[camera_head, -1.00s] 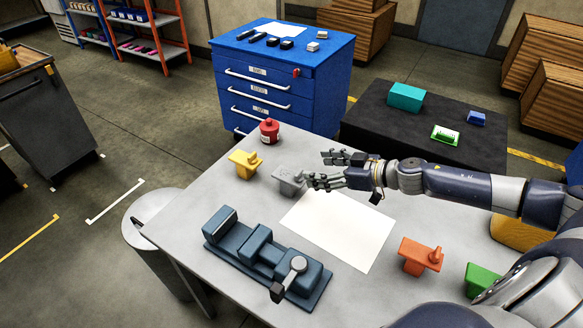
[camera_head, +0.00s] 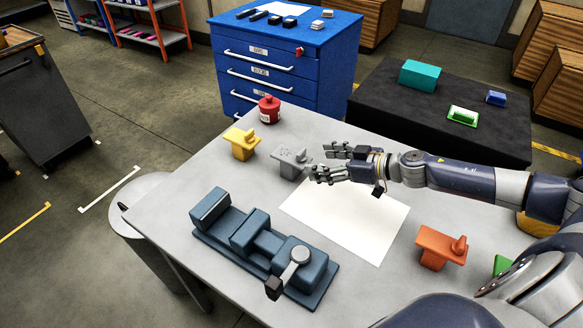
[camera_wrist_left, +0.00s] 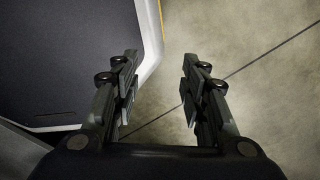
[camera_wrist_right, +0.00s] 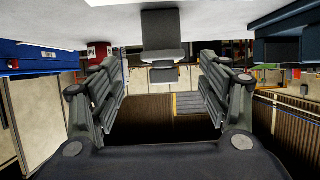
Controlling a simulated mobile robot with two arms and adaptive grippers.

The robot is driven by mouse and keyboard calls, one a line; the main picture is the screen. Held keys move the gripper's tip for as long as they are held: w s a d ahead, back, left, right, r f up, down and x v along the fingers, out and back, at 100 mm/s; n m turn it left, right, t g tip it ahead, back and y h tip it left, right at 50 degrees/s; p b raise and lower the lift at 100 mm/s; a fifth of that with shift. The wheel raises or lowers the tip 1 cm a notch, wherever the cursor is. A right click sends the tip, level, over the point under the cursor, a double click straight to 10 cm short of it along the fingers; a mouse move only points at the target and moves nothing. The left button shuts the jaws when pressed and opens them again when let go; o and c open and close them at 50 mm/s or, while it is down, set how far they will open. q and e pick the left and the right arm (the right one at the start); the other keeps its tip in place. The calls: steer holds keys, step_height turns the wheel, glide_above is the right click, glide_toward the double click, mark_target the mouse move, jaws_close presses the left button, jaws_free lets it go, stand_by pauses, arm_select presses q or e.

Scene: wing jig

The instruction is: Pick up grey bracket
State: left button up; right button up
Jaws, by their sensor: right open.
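The grey bracket (camera_head: 290,162) stands on the grey table, just left of the fingertips of my right gripper (camera_head: 318,162) in the head view. In the right wrist view, the bracket (camera_wrist_right: 162,38) shows upside down, ahead of and between the spread fingers of the right gripper (camera_wrist_right: 160,75). That gripper is open, with nothing between its fingers. My left gripper (camera_wrist_left: 160,80) shows only in its own wrist view. It is open and empty above the floor, beside a dark surface with a pale edge.
A yellow bracket (camera_head: 241,143) and a red container (camera_head: 269,110) stand near the grey one. A blue-grey jig (camera_head: 262,245), a white sheet (camera_head: 345,220) and an orange bracket (camera_head: 440,246) are on the table (camera_head: 165,215). A blue drawer cabinet (camera_head: 285,60) stands behind.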

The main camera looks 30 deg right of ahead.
mark_target(291, 155)
steer(key=shift+w+a+p, duration=0.35)
steer(key=shift+w, duration=0.25)
steer(key=x, duration=0.2)
steer(key=shift+w+a+f+p, duration=0.2)
steer(key=shift+w+p, duration=0.1)
steer(key=shift+p, duration=0.1)
steer(key=shift+w+a+f, duration=0.3)
steer(key=shift+w, duration=0.15)
steer(key=shift+w+a, duration=0.25)
steer(key=shift+w, duration=0.05)
steer(key=p+x, duration=0.1)
steer(key=x, duration=0.2)
steer(key=shift+w+a, duration=0.15)
steer(key=shift+a, duration=0.05)
steer(key=shift+w+a+f, duration=0.25)
steer(key=shift+w+f, duration=0.05)
steer(key=shift+w, duration=0.15)
arm_select(q)
steer(key=r, duration=0.2)
steer(key=shift+w+d+r, duration=0.1)
steer(key=shift+w+r, duration=0.2)
steer(key=shift+r, duration=0.05)
arm_select(e)
steer(key=shift+c, duration=0.6)
steer(key=shift+r, duration=0.1)
steer(key=c, duration=1.3)
